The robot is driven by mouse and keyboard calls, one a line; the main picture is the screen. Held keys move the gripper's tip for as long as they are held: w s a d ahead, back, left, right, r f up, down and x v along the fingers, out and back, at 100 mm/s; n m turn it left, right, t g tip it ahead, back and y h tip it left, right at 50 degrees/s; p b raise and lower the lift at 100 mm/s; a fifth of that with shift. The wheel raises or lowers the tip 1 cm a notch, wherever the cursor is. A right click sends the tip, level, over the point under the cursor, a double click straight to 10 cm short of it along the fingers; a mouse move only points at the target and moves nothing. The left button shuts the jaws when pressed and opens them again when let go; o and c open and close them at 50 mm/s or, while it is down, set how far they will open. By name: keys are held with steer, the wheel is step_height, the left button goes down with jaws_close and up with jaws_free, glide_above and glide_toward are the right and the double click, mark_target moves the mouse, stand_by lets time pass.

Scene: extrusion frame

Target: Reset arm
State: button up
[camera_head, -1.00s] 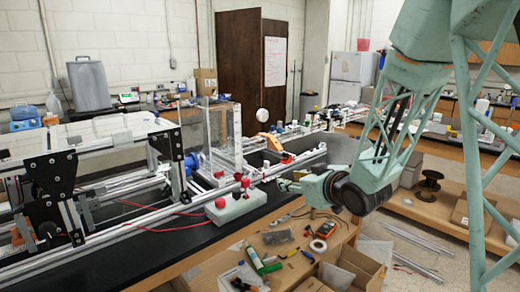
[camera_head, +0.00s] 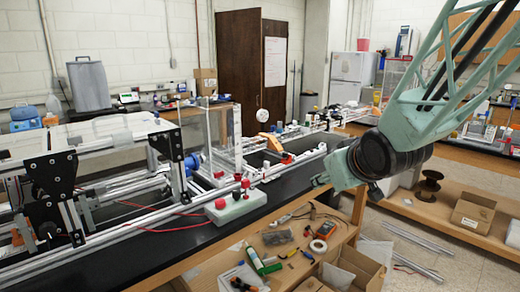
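My arm comes in from the upper right. Its pale green lattice link ends in a thick black wrist joint. My gripper (camera_head: 320,180) is at the end of this wrist, a small pale green shape pointing left. It shows in front of the right end of the black bench and above the wooden lower bench. Its fingers are too small and too turned to tell whether they are open or shut. I see no object hanging from it.
An extrusion frame (camera_head: 110,222) runs along the black bench (camera_head: 130,262) at left. A pale green block (camera_head: 235,205) with red knobs sits beside it. The wooden lower bench (camera_head: 340,237) holds tools, tape and open cardboard boxes (camera_head: 362,268).

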steer(key=s+r+m+g, duration=0.1)
steer(key=s+m+g, duration=0.1)
steer(key=s, duration=2)
steer(key=s+d+r+m+g+h, duration=0.1)
steer(key=s+g, duration=0.3)
steer(key=s, duration=1.7)
steer(key=shift+s+d+r+m+g, duration=0.15)
steer(key=shift+s+r+m+g, duration=0.25)
steer(key=shift+r+m, duration=0.25)
steer(key=shift+f+b, duration=0.45)
steer(key=shift+f, duration=0.2)
steer(key=shift+r, duration=0.15)
step_height(320, 180, up, 10)
steer(key=p, duration=1)
